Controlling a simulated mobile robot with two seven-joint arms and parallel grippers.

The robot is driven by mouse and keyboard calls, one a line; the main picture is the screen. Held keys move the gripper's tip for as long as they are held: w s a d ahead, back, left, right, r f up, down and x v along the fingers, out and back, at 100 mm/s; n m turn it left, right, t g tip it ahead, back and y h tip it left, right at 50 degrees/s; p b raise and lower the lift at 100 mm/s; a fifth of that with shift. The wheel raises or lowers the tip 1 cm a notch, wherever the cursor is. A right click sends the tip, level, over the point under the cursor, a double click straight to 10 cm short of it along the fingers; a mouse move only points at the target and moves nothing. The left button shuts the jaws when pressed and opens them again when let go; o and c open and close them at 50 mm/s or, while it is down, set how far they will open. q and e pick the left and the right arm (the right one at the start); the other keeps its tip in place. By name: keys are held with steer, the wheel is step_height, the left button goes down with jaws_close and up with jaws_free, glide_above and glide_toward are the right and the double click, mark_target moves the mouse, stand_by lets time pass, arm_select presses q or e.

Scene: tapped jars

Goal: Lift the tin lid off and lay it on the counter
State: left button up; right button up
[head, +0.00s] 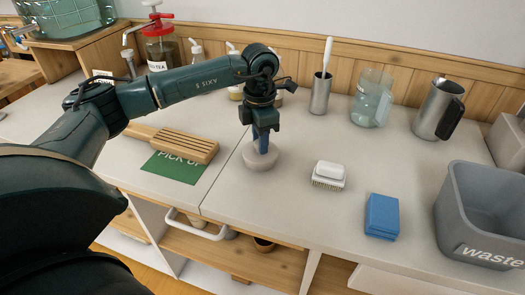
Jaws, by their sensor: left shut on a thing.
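A low, round, pale grey-beige piece (258,161) is on the counter near the middle of the head view; I take it for the tin with its lid. I cannot tell where lid and tin part, or whether there is a gap between them. My left gripper (262,142) points straight down over it, its blue fingers shut at the top middle of the round piece. The fingers hide what they grip, which I take to be the lid's knob. My right gripper is not in view.
A white brush (329,174), blue sponge (382,214) and grey waste bin (484,215) are to the right. A metal cup (320,95), glass jug (371,99) and steel pitcher (436,110) stand behind. Counter between them is bare.

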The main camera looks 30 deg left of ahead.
arm_select(q)
steer(key=shift+c, duration=1.4)
steer(key=shift+r+p, duration=2.45)
steer(key=shift+r, duration=1.1)
